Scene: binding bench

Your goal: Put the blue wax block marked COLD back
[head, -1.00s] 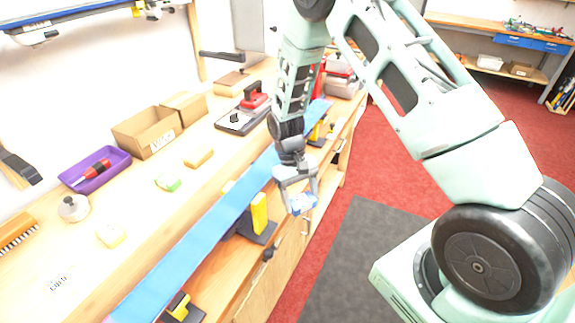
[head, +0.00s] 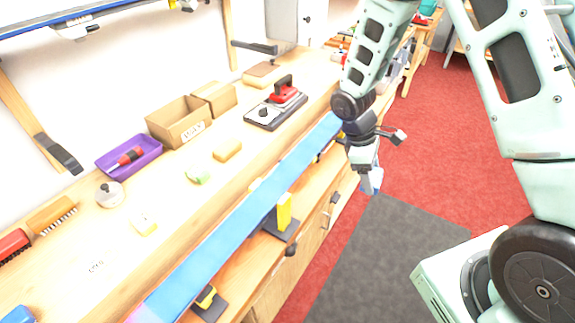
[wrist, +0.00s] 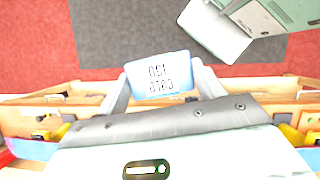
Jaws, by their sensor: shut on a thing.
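A blue wax block (wrist: 158,75) with dark lettering is held between the two fingers of my gripper (wrist: 160,88); the lettering looks turned over and is hard to read. In the head view my gripper (head: 368,176) is shut on the block (head: 373,183), just off the bench's front edge, above the floor. A small dark printed mark (head: 96,267) lies on a bare patch of the bench top (head: 70,290), left of the yellow block (head: 145,222); its letters are too small to read. A green block (head: 198,175) and an orange-yellow block (head: 228,150) lie farther along.
A purple tray (head: 128,157), a round-knobbed weight (head: 109,193), brushes (head: 52,215) and cardboard boxes (head: 180,122) stand toward the wall. A blue strip (head: 240,215) and a yellow-handled clamp (head: 284,212) line the front edge. A blue thing (head: 18,314) shows at the lower left corner.

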